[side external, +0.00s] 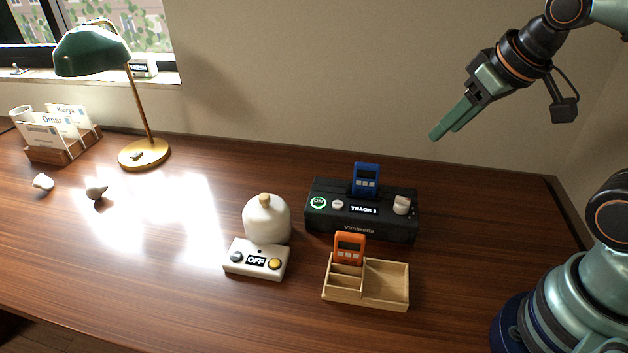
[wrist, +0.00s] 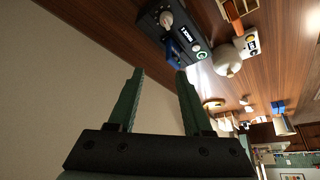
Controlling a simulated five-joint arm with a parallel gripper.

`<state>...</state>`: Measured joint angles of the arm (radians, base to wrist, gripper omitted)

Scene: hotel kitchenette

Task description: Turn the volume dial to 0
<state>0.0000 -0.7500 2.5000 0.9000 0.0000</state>
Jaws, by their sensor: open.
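A black player (side external: 360,231) stands on the desk, its display reading "TRACK 1". A large pale dial (side external: 402,204) sits at the right of its top, and it also shows in the wrist view (wrist: 166,18). A smaller pale knob (side external: 337,205) sits left of the display, beside a green-lit button (side external: 317,202). I cannot read any volume label or the dial's setting. My gripper (side external: 437,133) is open and empty, high above and apart from the player. In the wrist view its two green fingers (wrist: 160,74) stand apart below the player.
A blue device (side external: 366,179) stands at the player's back. In front are a wooden tray (side external: 386,303) with an orange device (side external: 349,248), a white "OFF" box (side external: 257,272) and a white jar (side external: 267,220). A lamp (side external: 144,153) stands left. The desk right of the player is clear.

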